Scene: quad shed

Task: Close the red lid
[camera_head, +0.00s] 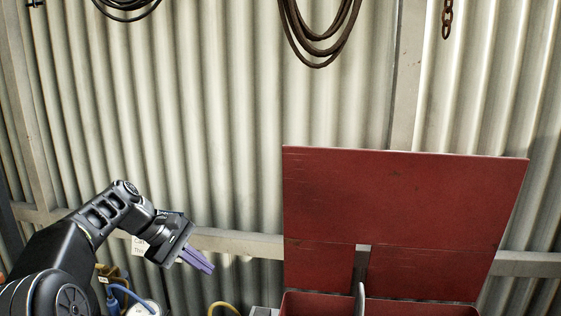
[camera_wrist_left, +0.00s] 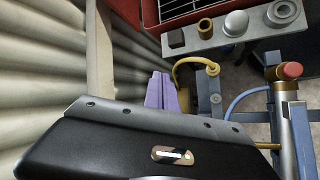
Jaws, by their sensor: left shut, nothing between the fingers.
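The red lid (camera_head: 402,200) stands raised, almost upright, at the back of a red box (camera_head: 420,307) at the lower right of the head view. The box's lower part is cut off by the frame edge. My left gripper (camera_head: 203,263) is shut and empty, with purple fingers pointing down and right. It is to the left of the lid and apart from it. The same fingers (camera_wrist_left: 161,90) show in the left wrist view, shut together. My right gripper is not in view.
A grey panel with knobs (camera_wrist_left: 235,25) lies beyond my fingers in the left wrist view. A cylinder with a red cap (camera_wrist_left: 291,70), a yellow hose (camera_wrist_left: 183,68) and a blue hose (camera_wrist_left: 240,97) are close by. A corrugated wall (camera_head: 230,120) stands behind.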

